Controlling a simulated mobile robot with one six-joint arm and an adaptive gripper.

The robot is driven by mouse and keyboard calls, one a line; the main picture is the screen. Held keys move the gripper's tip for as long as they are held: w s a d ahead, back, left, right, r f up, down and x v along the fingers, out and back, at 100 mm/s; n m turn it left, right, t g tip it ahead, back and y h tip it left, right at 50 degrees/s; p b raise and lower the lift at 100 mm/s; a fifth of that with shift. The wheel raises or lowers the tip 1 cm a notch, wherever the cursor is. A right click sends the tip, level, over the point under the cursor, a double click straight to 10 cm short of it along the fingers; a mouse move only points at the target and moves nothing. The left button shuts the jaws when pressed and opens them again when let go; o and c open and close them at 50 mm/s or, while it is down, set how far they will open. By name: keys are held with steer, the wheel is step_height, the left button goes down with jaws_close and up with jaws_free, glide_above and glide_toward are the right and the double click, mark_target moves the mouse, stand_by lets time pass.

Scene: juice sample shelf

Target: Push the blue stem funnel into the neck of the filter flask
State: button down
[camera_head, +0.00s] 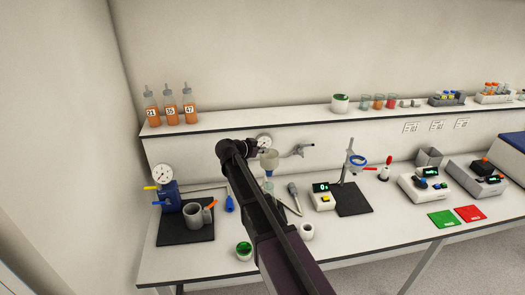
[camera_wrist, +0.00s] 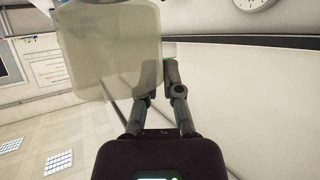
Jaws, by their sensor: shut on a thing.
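My gripper (camera_head: 258,152) is at the end of my arm, above the middle of the bench. It is shut on a pale, translucent cup-shaped piece (camera_head: 270,160), which looks like the funnel and is held upright in the air. In the wrist view this piece (camera_wrist: 110,55) is large and close, beside my gripper (camera_wrist: 170,68).
A blue pump with a gauge (camera_head: 168,193) stands at left, with a grey cup (camera_head: 193,215) on a dark mat. A small blue item (camera_head: 229,203) is left of my arm. At right are a scale (camera_head: 321,198) and a ring stand (camera_head: 346,165). A shelf (camera_head: 225,127) runs behind.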

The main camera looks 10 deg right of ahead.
mark_target(263, 167)
steer(key=shift+f+b, duration=1.8)
steer(key=shift+f, duration=0.15)
steer(key=shift+f+b, duration=2.3)
steer(key=shift+f, duration=0.05)
stand_by(1.1)
steer(key=shift+s, duration=0.1)
steer(key=c, duration=0.7)
jaws_free()
steer(key=shift+a+r, duration=0.1)
